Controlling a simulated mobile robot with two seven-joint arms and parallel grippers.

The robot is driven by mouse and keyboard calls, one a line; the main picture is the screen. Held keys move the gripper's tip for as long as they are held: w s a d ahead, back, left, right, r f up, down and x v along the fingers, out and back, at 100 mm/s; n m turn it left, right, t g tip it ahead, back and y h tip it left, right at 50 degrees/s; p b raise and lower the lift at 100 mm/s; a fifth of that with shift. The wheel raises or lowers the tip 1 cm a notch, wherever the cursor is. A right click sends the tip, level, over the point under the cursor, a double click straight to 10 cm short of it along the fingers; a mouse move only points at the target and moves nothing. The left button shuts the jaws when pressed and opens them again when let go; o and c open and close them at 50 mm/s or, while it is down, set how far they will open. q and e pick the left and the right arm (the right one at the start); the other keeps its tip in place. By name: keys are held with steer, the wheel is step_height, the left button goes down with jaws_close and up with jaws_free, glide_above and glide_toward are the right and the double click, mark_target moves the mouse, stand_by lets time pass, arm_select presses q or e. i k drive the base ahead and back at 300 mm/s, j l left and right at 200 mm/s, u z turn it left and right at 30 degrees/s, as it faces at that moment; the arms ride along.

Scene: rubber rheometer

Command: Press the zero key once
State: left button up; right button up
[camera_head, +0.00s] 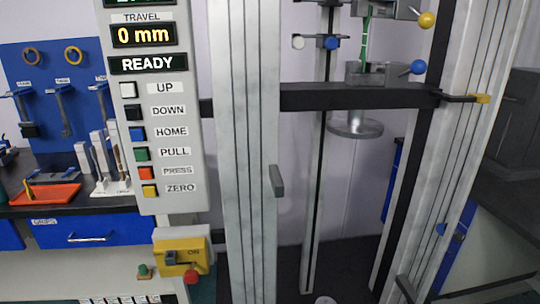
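The zero key (149,190) is a small yellow square at the bottom of the key column on the grey control panel (185,205). The label ZERO stands to its right. Above it are the orange-red PRESS key (146,173), the green PULL key (142,154), the blue HOME key (137,133), the black DOWN key (133,112) and the white UP key (128,90). The travel display (143,35) reads 0 mm and the status display (148,64) reads READY. The display above is cut off by the top edge. Neither of my grippers is in view.
The machine's grey column (245,160) stands right of the panel, with a dark crossbar (340,97) behind. A bench with an orange tray (45,194) is at the left.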

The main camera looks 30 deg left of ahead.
mark_target(148, 191)
steer(key=u, duration=1.7)
